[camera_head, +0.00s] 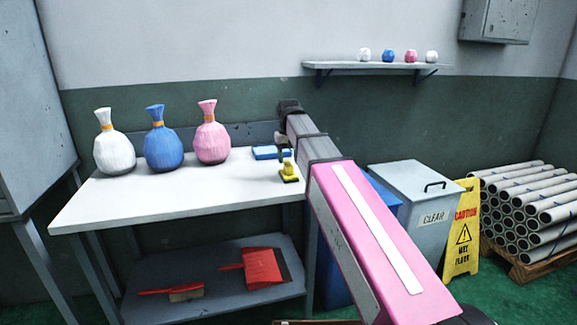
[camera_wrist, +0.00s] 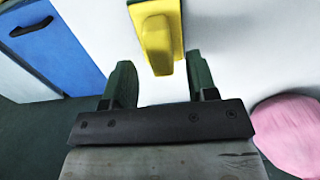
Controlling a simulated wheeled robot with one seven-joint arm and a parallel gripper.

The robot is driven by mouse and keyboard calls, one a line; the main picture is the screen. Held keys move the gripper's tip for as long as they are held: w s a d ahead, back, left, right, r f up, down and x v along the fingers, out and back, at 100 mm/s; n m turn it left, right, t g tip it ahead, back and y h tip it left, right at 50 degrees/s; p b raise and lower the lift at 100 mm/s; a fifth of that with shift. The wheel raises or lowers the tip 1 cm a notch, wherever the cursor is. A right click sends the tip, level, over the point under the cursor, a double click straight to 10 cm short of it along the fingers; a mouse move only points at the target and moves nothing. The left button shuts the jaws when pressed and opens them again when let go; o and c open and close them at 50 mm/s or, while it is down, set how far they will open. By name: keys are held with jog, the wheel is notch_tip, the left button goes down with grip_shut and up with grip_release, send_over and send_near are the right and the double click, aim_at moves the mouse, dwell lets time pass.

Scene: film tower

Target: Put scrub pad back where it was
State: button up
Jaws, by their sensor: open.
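The scrub pad (camera_head: 289,173), a yellow block with a raised grip and a thin green edge, lies on the white table (camera_head: 130,205) near its right end. It also shows in the wrist view (camera_wrist: 158,45), top centre, just beyond my fingertips. My gripper (camera_wrist: 160,78) is open, with its two dark green fingers apart and nothing held between them. In the head view my gripper (camera_head: 285,154) is small and partly hidden by my arm, close behind the pad.
White, blue and pink tied bags (camera_head: 212,138) stand on the table. A flat blue item (camera_head: 270,152) lies behind the pad. Red dustpan (camera_head: 264,267) and brush are on the lower shelf. A wall shelf (camera_head: 375,66) holds small balls. A blue bin (camera_wrist: 50,45) stands beside the table.

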aim_at(288, 163)
notch_tip(288, 163, up, 8)
dwell(0.4)
